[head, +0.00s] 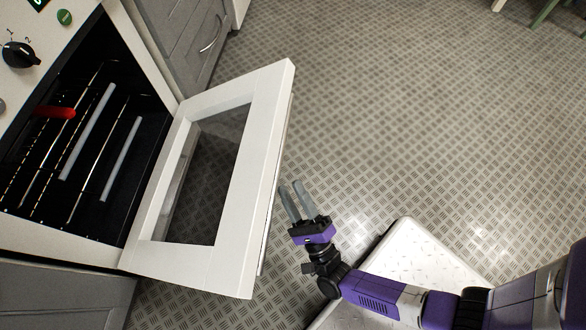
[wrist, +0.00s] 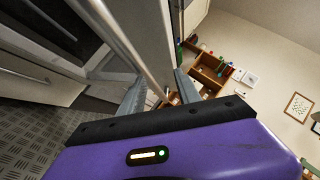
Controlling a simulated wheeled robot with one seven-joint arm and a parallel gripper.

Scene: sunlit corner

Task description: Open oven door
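The white-framed oven door (head: 265,130) with its dark glass is swung far down, and the dark oven cavity with its racks shows behind it. My gripper (head: 291,186) is just outside the door's outer face, its two grey fingers apart. In the wrist view my gripper (wrist: 160,78) also shows its fingers spread. A long metal bar (wrist: 125,45), which looks like the door handle, runs toward the gap between them. I cannot tell whether the fingers touch it. In the head view the handle is mostly hidden behind the door's edge.
The oven's control panel with a black knob (head: 21,55) is at the upper left. Grey cabinets (head: 185,35) adjoin the oven. A wooden shelf (wrist: 210,70) stands far off in the wrist view.

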